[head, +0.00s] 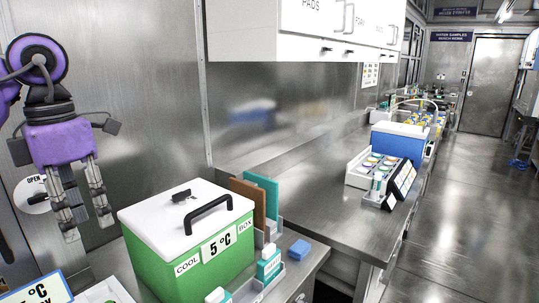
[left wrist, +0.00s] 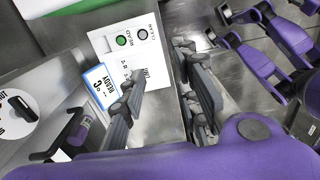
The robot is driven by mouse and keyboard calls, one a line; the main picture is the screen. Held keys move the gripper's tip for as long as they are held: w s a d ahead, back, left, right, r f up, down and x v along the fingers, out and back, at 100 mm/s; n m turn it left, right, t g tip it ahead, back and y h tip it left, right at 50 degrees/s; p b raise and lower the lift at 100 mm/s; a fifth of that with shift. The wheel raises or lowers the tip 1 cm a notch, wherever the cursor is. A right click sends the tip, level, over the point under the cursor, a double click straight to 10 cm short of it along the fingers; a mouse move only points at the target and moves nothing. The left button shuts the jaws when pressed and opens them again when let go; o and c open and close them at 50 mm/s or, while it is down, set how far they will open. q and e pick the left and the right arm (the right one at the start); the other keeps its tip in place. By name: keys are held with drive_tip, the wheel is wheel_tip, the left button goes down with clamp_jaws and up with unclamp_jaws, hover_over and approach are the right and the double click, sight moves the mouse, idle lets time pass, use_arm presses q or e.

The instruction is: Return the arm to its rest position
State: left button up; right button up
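My left gripper (head: 90,228) hangs with its fingers pointing down, in front of the metal wall at the left of the head view. Its two fingers are apart and nothing is between them. In the left wrist view the gripper (left wrist: 160,62) also shows spread and empty, above the bench. The purple left arm comes in from the left edge. A green cool box (head: 195,262) with a white lid, a black handle and a 5 °C label stands to the right of the gripper, apart from it.
A blue-edged temperature sign (left wrist: 103,84) and a white panel with READY and CLEAN marks (left wrist: 128,42) lie below the gripper. Bottles (head: 268,265) and a blue block (head: 300,249) stand beside the box. A rack (head: 361,180) and blue cooler (head: 398,143) sit along the counter. Floor at right is clear.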

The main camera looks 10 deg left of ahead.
use_arm(q)
drive_tip(key=d+f+n+t+h+p, duration=0.1)
drive_tip(key=d+f+n+h, duration=0.2)
drive_tip(key=d+f+h, duration=0.4)
drive_tip(key=w+d+f+n+t+h+p, duration=0.1)
drive_tip(key=d+f+n+t+h, duration=0.2)
drive_tip(key=d, duration=0.6)
drive_tip(key=d+f+n+h+p, duration=0.2)
drive_tip(key=d+f+n+h, duration=0.1)
drive_tip(key=d+f+h, duration=0.4)
drive_tip(key=s+a+f+n+t+y+p, duration=0.1)
drive_tip(key=a+f+n+t+y, duration=0.2)
drive_tip(key=f+n+t+y, duration=0.55)
drive_tip(key=s+a+f+n+t+y+p, duration=0.15)
drive_tip(key=f+n+t, duration=0.35)
drive_tip(key=n, duration=0.8)
drive_tip(key=s+f+n+g+y, duration=0.6)
drive_tip(key=s+f+n+g, duration=0.3)
drive_tip(key=s+f, duration=0.9)
drive_tip(key=s+n, duration=0.2)
drive_tip(key=shift+s+d+f+y+p, duration=0.2)
drive_tip(key=shift+s+y+p, duration=0.15)
drive_tip(key=shift+y+p, duration=0.05)
use_arm(e)
drive_tip(key=w+a+r, duration=0.1)
drive_tip(key=w+r, duration=0.2)
drive_tip(key=r, duration=0.4)
drive_tip(key=shift+w+r+t, duration=0.15)
drive_tip(key=shift+r+t, duration=0.15)
drive_tip(key=shift+t, duration=0.1)
